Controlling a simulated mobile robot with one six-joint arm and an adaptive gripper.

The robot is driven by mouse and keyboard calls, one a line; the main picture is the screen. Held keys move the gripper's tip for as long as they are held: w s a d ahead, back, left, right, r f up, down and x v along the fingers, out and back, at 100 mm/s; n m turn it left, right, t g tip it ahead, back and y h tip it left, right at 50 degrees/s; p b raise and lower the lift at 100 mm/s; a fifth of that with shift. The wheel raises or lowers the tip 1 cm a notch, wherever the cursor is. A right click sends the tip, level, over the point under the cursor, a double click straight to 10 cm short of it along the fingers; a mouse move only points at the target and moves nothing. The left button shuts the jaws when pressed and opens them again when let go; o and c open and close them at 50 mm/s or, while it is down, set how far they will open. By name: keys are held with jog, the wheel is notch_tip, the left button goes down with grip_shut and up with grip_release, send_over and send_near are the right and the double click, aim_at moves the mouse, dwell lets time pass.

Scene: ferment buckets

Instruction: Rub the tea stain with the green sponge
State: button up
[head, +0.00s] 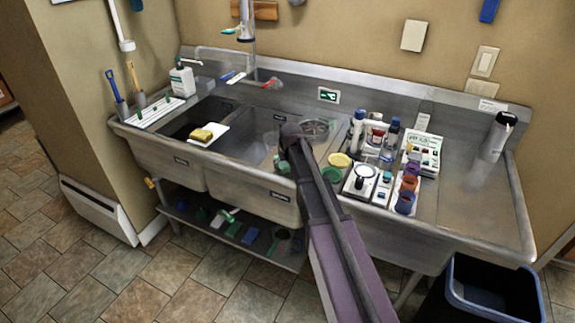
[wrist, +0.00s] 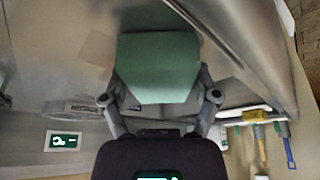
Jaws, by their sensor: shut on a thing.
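My gripper (wrist: 159,88) is shut on the green sponge (wrist: 157,62), which sits between its two fingers in the wrist view. The sponge is a plain green block and hides part of the steel behind it. A faint brownish patch (wrist: 97,46), which may be the tea stain, shows on the steel just left of the sponge. I cannot tell whether the sponge touches the steel. In the head view my gripper (head: 285,150) is over the right-hand sink basin, largely hidden by my arm. No stain can be made out clearly there.
A yellow sponge (head: 202,134) lies on a white board over the left basin. Bottles, cups and a yellow-topped tub (head: 340,160) crowd the counter right of my arm. A steel flask (head: 497,135) stands farther right. A dark blue bin (head: 495,290) is on the floor.

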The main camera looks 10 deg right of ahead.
jog(key=shift+w, duration=0.2)
jog(key=shift+w+d, duration=0.5)
jog(key=shift+w, duration=0.15)
jog(key=shift+w+d, duration=0.45)
jog(key=shift+w, duration=0.2)
jog(key=shift+w, duration=0.1)
jog(key=shift+w+d, duration=1.05)
jog(key=shift+w, duration=0.2)
jog(key=shift+w+d, duration=0.1)
jog(key=shift+w, duration=0.05)
jog(key=shift+w+d, duration=0.45)
jog(key=shift+w, duration=0.2)
jog(key=shift+w+d, duration=0.45)
jog(key=shift+w, duration=0.2)
jog(key=shift+w, duration=0.1)
jog(key=shift+w+d+f, duration=0.1)
jog(key=shift+w+d, duration=0.9)
jog(key=shift+w, duration=0.25)
